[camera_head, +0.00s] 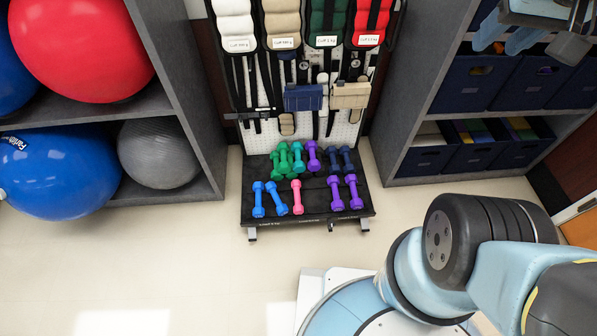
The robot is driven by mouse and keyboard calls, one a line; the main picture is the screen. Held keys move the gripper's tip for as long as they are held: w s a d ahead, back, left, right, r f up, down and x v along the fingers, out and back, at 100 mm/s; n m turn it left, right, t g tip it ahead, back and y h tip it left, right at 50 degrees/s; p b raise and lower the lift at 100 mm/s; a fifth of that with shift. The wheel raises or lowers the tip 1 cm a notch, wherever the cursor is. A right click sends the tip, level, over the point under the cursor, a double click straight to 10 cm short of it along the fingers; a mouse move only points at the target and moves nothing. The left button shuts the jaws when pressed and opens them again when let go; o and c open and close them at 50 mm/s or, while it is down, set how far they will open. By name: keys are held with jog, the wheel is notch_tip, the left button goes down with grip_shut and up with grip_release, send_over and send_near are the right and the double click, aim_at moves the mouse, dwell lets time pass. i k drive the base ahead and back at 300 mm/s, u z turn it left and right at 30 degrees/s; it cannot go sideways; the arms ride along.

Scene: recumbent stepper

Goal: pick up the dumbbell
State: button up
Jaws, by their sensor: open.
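Several dumbbells stand in two rows on a black sloped rack. The front row has a pair of blue dumbbells (268,198), a pink dumbbell (297,196) and a pair of purple dumbbells (345,192). The back row has green dumbbells (285,160), a purple dumbbell (313,155) and dark navy dumbbells (340,158). What looks like my gripper (546,45) hangs at the top right, partly cut off by the frame. It is open and empty, in front of the right shelves and well apart from the dumbbells.
The black rack (318,219) stands on a pale floor below a white pegboard (262,139) with hanging cuffs. Grey shelves with balls (85,50) stand left. Shelves with dark blue bins (470,85) stand right. The floor before the rack's left side is clear.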

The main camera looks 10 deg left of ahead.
aim_at(282, 209)
jog(key=u, duration=0.3)
jog(key=i, duration=0.1)
jog(key=z, duration=2)
jog(key=k, duration=2.55)
jog(key=u, duration=1.05)
jog(key=i, duration=1)
jog(key=z, duration=0.05)
